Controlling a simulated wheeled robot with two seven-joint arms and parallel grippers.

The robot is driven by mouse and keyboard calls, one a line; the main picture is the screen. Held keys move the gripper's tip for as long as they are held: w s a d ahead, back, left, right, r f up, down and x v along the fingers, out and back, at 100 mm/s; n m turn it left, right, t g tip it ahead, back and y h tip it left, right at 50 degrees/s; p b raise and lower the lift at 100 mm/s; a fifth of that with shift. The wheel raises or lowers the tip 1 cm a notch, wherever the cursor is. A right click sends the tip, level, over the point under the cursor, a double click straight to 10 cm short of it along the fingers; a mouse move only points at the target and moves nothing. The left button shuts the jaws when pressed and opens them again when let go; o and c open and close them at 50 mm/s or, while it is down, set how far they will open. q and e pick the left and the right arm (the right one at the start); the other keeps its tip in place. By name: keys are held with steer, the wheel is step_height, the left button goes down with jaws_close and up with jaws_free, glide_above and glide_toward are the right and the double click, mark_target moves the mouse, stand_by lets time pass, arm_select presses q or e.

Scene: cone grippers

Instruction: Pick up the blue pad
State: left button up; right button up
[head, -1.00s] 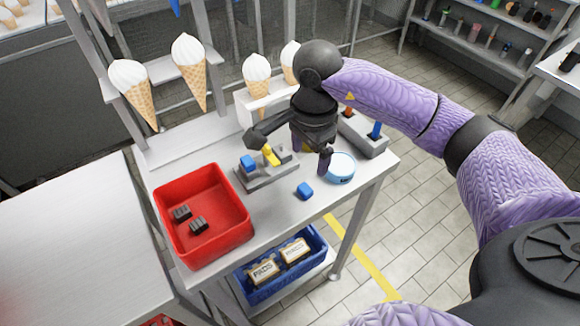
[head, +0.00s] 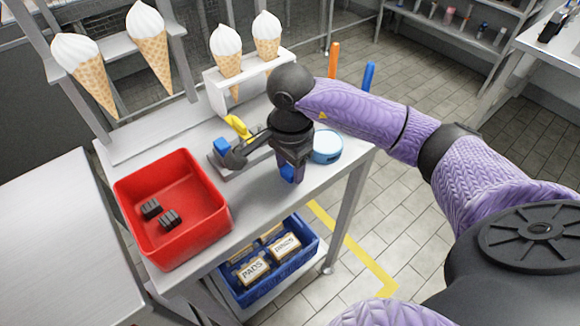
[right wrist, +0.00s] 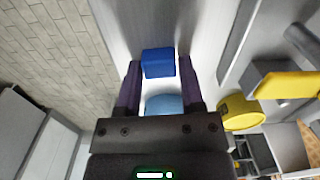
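The blue pad (head: 287,173) is a small blue block on the metal worktop, partly hidden by my right gripper (head: 291,176) in the head view. In the right wrist view the pad (right wrist: 158,62) lies between the two fingertips, with a narrow gap on each side. My right gripper (right wrist: 159,72) is open, its purple-sided fingers beside the pad. My left gripper is not in view.
A light blue round tin (head: 327,147) stands right of the gripper. A grey holder with a blue block (head: 222,147) and yellow piece (head: 238,126) is to its left. A red bin (head: 178,205) with dark blocks stands at front left. Ice-cream cones (head: 228,50) stand behind.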

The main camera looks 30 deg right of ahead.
mark_target(289, 170)
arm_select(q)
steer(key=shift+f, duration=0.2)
arm_select(e)
steer(key=shift+f, duration=0.25)
jaws_close()
steer(key=shift+r, duration=0.1)
step_height(289, 170, up, 5)
steer(key=p, duration=0.4)
steer(key=shift+a+r, duration=0.15)
steer(key=shift+r, duration=0.05)
arm_select(q)
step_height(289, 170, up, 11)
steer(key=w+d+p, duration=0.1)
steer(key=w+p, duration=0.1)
steer(key=p, duration=0.5)
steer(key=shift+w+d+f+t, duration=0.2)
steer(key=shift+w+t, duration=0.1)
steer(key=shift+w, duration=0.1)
arm_select(e)
step_height(289, 170, up, 10)
steer(key=shift+f, duration=0.1)
